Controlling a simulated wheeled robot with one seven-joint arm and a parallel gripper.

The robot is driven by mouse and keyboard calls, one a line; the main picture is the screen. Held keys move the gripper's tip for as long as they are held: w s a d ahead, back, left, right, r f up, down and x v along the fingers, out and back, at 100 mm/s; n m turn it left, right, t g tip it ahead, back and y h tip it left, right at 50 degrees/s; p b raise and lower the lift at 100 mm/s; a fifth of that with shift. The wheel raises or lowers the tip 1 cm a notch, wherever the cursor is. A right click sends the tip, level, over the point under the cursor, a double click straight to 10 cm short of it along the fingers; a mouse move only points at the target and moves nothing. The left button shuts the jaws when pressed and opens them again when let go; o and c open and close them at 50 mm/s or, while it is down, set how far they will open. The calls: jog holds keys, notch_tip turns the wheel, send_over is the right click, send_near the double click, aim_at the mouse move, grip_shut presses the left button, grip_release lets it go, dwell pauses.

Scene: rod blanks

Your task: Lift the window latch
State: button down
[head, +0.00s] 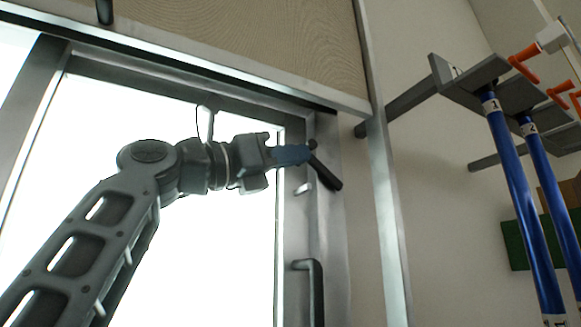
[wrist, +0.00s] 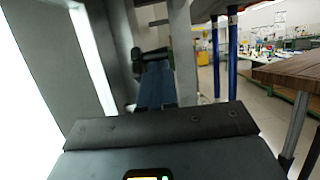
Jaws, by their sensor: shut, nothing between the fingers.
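The window latch (head: 326,174) is a black lever on the right side of the window frame, slanting down to the right in the head view. In the wrist view a dark part of it (wrist: 150,56) shows just beyond my fingers. My gripper (head: 306,153) has blue fingers that are shut and empty, at the upper end of the lever. The fingers (wrist: 156,82) point straight at the dark part in the wrist view. They look very close to it or touching; I cannot tell which. The fingers partly hide the latch's mount.
A black pull handle (head: 316,290) sits lower on the frame (head: 333,245). A pale metal post (head: 388,215) stands to the right. Blue rods (head: 520,190) hang from a grey bracket (head: 470,82). The wrist view shows a brown table (wrist: 292,72) at right.

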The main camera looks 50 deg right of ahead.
jog(key=shift+d+r, duration=0.25)
jog(key=shift+r, duration=0.5)
jog(key=shift+s, duration=0.1)
